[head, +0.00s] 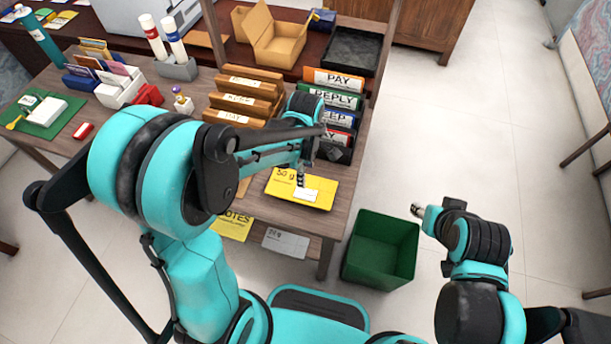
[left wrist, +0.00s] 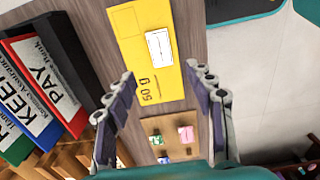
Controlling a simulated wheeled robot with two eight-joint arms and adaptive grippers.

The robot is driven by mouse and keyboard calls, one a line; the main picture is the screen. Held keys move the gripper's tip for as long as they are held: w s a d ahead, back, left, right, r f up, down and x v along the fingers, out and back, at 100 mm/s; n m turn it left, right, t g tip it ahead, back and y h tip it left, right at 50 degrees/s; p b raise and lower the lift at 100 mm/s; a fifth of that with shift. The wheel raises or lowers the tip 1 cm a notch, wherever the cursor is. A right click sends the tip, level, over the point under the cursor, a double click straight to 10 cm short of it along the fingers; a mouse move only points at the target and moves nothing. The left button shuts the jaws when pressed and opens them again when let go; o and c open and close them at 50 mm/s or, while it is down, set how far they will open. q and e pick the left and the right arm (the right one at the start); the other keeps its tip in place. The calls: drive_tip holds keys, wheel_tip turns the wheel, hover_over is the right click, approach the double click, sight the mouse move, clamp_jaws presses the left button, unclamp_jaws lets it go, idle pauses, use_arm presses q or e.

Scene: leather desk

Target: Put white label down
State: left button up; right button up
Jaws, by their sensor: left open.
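The white label (head: 307,194) lies flat on the yellow 50 g sheet (head: 322,204) near the desk's front right corner. In the left wrist view the white label (left wrist: 159,47) rests on the yellow sheet (left wrist: 128,28), just beyond my fingertips. My left gripper (head: 301,180) is above the sheet, close to the label. In the left wrist view its fingers (left wrist: 160,75) are spread wide with nothing between them. My right gripper (head: 417,210) is off the desk, right of the green bin; its fingers are too small to read.
A green bin (head: 383,243) is on the floor by the desk. A brown board with small coloured items (left wrist: 160,128) lies below the sheet in the wrist view.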

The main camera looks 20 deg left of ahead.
use_arm(q)
drive_tip(key=s+a+r+m+t, duration=0.2)
drive_tip(key=s+r+m, duration=0.3)
drive_tip(key=m, duration=0.3)
drive_tip(key=s+a+r+m+t, duration=0.2)
drive_tip(key=s+r+m+t, duration=0.3)
drive_tip(key=r+m, duration=0.2)
drive_tip(key=m, duration=0.2)
drive_tip(key=shift+s+a+r+m, duration=0.15)
drive_tip(key=shift+a+m, duration=0.15)
drive_tip(key=shift+a, duration=0.05)
